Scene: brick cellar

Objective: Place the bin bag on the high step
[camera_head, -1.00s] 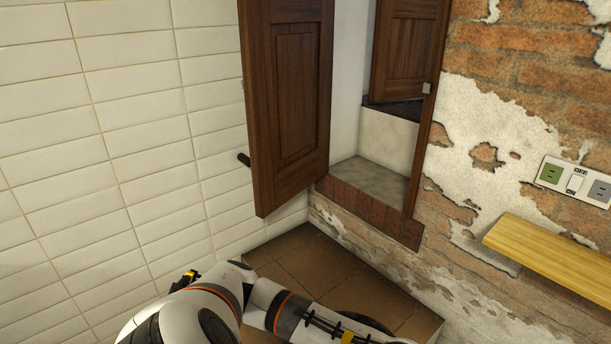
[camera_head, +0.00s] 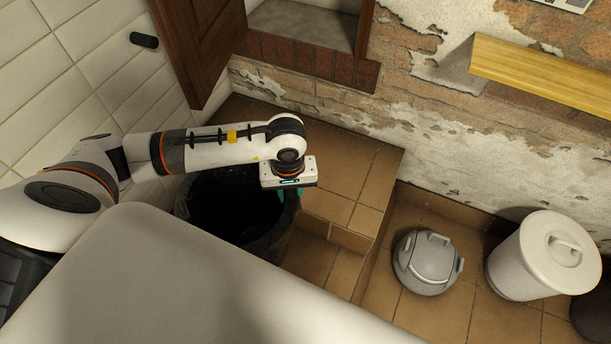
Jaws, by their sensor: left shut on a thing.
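The bin bag (camera_head: 225,205) is black and open at the top, standing beside the brown tiled step. Its lower part is hidden by a pale shape in the foreground. My left gripper (camera_head: 290,192) points down at the bag's right rim and is shut on it; its teal fingertips show at the rim, partly hidden by the gripper body. The high step (camera_head: 350,165) is a raised brown-tiled ledge along the brick wall, behind and to the right of the bag. Its visible top is clear. My right gripper is not in view.
A grey rounded container (camera_head: 427,263) and a white lidded bin (camera_head: 545,255) stand on the lower floor at right. A wooden shelf (camera_head: 545,75) juts from the wall above. An open wooden door (camera_head: 205,45) hangs at upper left.

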